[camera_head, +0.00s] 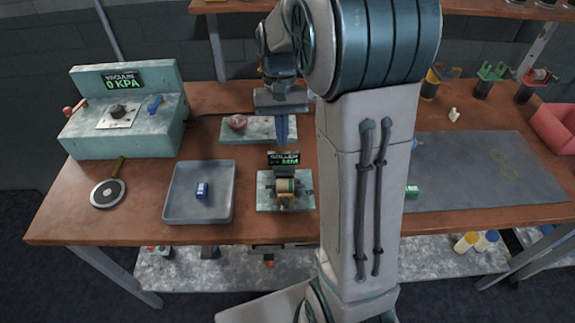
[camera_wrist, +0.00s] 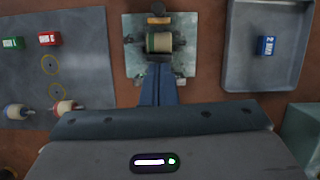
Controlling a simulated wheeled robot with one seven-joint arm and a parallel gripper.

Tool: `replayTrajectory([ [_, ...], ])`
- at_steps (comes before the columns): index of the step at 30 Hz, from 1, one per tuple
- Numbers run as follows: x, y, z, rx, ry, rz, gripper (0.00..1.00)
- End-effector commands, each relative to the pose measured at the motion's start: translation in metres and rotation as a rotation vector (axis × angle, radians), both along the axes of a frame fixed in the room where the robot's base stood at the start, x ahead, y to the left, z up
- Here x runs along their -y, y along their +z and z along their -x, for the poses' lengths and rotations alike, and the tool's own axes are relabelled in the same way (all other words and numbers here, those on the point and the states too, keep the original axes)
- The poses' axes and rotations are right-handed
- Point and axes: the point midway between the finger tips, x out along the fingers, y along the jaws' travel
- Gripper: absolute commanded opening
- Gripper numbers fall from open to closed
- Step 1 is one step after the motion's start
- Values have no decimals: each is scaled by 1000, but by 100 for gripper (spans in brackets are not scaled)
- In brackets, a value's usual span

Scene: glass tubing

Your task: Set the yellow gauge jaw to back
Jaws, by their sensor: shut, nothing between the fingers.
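The roller gauge stands on a pale green plate (camera_head: 265,203) at the table's front middle, with a dark "ROLLER MM" display (camera_head: 284,159) at its back. A cream roller (camera_head: 285,186) with dark ends sits in it. The wrist view also shows the roller (camera_wrist: 159,42), with a small tan-yellow part (camera_wrist: 158,20) on its table-front side; I cannot tell if this is the yellow jaw. My gripper (camera_head: 282,145) is shut and empty, its blue fingers pointing down behind the display. In the wrist view its fingertips (camera_wrist: 158,66) hide part of the gauge's back side.
A grey tray (camera_head: 170,205) with a blue block (camera_head: 202,190) lies left of the gauge. Behind it is a plate with a pink lump (camera_head: 238,122). A vacuum station (camera_head: 125,110) stands back left. A grey mat (camera_head: 470,165) lies right. My arm hides the table's middle.

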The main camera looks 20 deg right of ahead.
Motion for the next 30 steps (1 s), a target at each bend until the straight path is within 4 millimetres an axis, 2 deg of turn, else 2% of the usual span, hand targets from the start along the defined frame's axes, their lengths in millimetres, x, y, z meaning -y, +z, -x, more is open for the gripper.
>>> replayTrajectory([
  [3,-7,-2,-10,-3,89,-2,0],
  [8,-8,-19,-5,-4,97,-3,0],
  [20,-13,-99,21,-6,95,-3,0],
  [24,-16,-98,40,-1,95,-2,0],
  [30,-18,-102,55,0,94,-1,0],
])
